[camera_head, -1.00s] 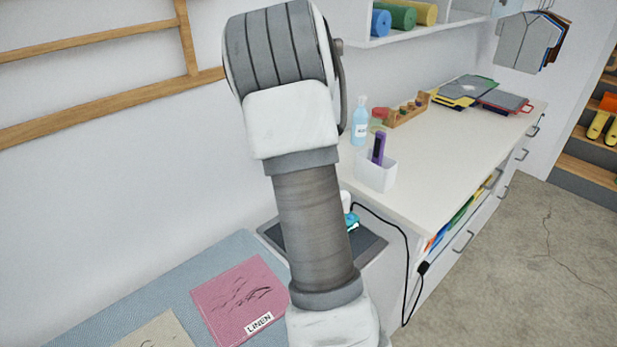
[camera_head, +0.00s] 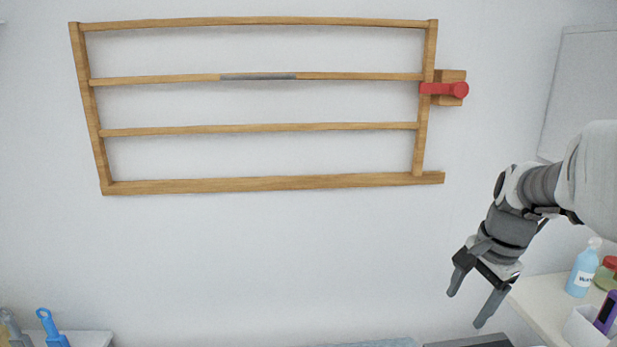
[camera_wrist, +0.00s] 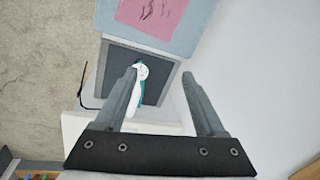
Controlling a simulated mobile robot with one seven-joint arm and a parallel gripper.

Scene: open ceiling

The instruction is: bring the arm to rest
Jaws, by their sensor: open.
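My gripper (camera_head: 467,306) hangs at the right of the head view, fingers pointing down and slightly left. Its two fingers are spread apart and nothing is between them in that view. In the wrist view my gripper (camera_wrist: 160,74) is also open. Beyond its left finger lies a white and teal device (camera_wrist: 141,72) on a dark grey pad (camera_wrist: 155,88). That finger partly covers the device, and I see no sign of a grip on it.
A wooden rack (camera_head: 260,184) with a red knob (camera_head: 445,89) is on the wall. A white counter (camera_head: 540,299) at right bears a blue bottle (camera_head: 581,272) and a white cup (camera_head: 583,330). Pink cloth (camera_wrist: 155,15) lies on a blue surface (camera_wrist: 190,38). Blue-handled tool (camera_head: 50,327) lower left.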

